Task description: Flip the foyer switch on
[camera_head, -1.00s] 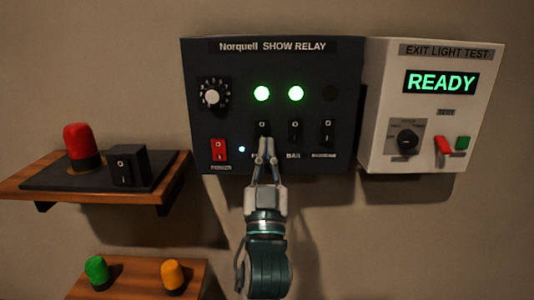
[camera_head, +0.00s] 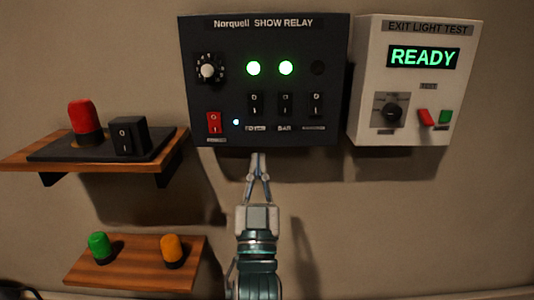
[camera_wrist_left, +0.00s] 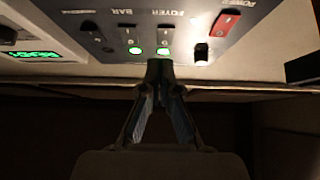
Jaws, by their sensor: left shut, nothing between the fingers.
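The foyer switch (camera_head: 256,103) is a black rocker on the dark show relay box (camera_head: 210,30), with the FOYER label under it. It also shows in the left wrist view (camera_wrist_left: 167,33). The green lamp (camera_head: 253,68) above it is lit. Its rocker tilt is too small to tell. My left gripper (camera_head: 257,156) is shut and empty, just below the box's lower edge and below the foyer switch, not touching it. It also shows in the left wrist view (camera_wrist_left: 160,66). My right gripper is not in view.
Beside the foyer switch are a red power switch (camera_head: 214,122), the bar switch (camera_head: 285,103) and a third rocker (camera_head: 316,104). A white exit light tester (camera_head: 365,60) stands right. Wooden shelves (camera_head: 85,265) with buttons are at left. The wall below the boxes is clear.

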